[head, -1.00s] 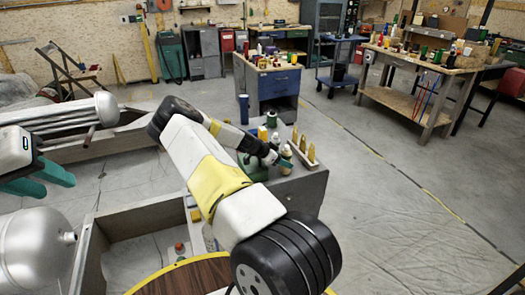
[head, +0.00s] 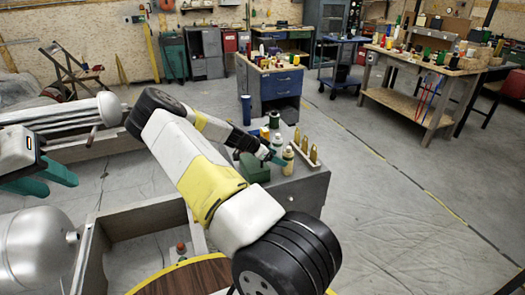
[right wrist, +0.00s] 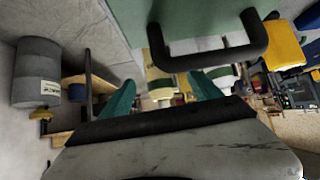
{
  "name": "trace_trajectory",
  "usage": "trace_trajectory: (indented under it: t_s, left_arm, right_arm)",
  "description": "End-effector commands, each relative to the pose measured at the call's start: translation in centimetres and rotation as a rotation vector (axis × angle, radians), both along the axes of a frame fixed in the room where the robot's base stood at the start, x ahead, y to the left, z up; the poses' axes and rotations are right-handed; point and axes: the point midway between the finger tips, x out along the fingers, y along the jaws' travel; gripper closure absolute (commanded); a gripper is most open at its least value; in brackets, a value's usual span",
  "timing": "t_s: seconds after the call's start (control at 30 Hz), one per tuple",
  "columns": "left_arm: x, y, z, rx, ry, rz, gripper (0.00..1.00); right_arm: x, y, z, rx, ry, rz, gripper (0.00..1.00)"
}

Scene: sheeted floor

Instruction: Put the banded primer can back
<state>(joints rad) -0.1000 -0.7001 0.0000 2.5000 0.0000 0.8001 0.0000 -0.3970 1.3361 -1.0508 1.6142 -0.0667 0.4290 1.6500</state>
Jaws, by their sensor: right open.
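Two cream-and-green containers show ahead of my right gripper (right wrist: 162,80) in the right wrist view, a left one (right wrist: 160,94) between the fingertips and a right one (right wrist: 221,76). In the head view a cream bottle (head: 288,161) and a teal-topped one (head: 278,142) stand on the grey bench (head: 305,185). I cannot tell which is the banded primer can. My right gripper (head: 277,158) is open beside the cream bottle, its teal fingers apart, partly hidden by its wrist. My left gripper (head: 45,180) is open and empty at the far left.
A green box (head: 255,168) with a black handle (right wrist: 210,62) is close to my right gripper. Brass-coloured pointed pieces (head: 305,148) stand at the bench's right. A blue cylinder (head: 246,110) stands behind. The floor to the right is clear.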

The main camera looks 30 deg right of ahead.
Motion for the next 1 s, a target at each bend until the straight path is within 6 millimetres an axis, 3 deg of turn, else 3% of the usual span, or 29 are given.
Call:
trace_trajectory:
  t_s: [0.13,0.3,1.0]
  left_arm:
    - [0.0,0.0,0.0,0.000,0.000,0.000,0.64]
    - [0.0,0.0,0.0,0.000,0.000,0.000,0.64]
    - [0.0,0.0,0.0,0.000,0.000,0.000,0.64]
  right_arm:
    - [0.1,2.4,2.0,0.000,-0.003,0.002,0.27]
    - [0.1,3.8,3.2,0.000,-0.001,-0.001,0.27]
    - [0.1,4.2,3.6,0.000,0.000,-0.001,0.27]
